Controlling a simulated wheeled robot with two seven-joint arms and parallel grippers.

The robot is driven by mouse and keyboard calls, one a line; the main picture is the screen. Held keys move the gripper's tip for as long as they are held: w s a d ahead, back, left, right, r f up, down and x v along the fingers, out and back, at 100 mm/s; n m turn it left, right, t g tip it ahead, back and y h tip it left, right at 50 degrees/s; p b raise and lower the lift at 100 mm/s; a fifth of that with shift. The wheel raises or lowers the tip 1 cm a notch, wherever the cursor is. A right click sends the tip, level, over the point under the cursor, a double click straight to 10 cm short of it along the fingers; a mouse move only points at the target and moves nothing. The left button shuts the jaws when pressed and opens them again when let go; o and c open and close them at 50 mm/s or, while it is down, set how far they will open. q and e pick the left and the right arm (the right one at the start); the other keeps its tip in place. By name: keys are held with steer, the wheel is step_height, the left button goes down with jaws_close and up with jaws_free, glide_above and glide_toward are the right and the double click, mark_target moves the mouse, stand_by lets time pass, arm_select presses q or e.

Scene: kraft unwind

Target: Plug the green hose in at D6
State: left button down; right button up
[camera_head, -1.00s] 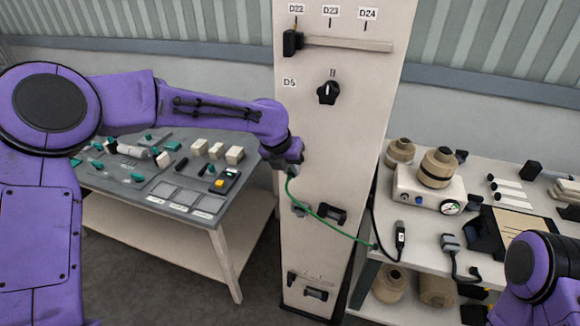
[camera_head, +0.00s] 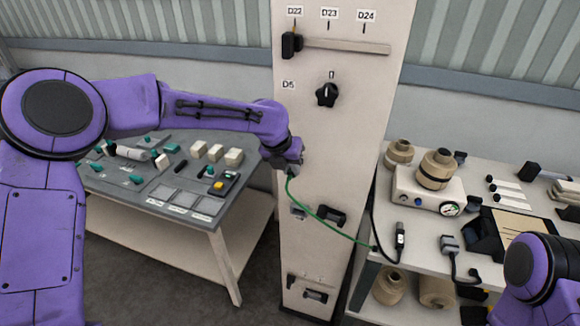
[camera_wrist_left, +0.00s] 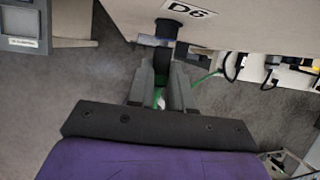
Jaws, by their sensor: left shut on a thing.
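The white panel (camera_head: 330,140) stands upright in the middle of the head view. My left gripper (camera_head: 285,166) is against or very near its front left side. In the left wrist view its two fingers (camera_wrist_left: 162,90) are shut on the black end of the green hose (camera_wrist_left: 158,98). The D6 label (camera_wrist_left: 189,9) is just above on the panel. The black end reaches up to the panel below the label; I cannot tell whether it is seated. The green hose (camera_head: 325,215) droops from the gripper to the right-hand table. My right gripper is out of the frames.
A grey-topped table (camera_head: 150,195) with small parts stands left of the panel. A white table (camera_head: 420,255) with spools, a gauge box (camera_head: 428,188) and a black cable plug (camera_head: 400,235) stands right. The panel has a black knob (camera_head: 326,95) and slide rail (camera_head: 345,46).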

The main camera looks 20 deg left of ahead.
arm_select(q)
steer(key=shift+w, duration=0.1)
steer(key=c, duration=0.9)
jaws_free()
steer(key=shift+c, duration=0.2)
steer(key=shift+r, duration=0.15)
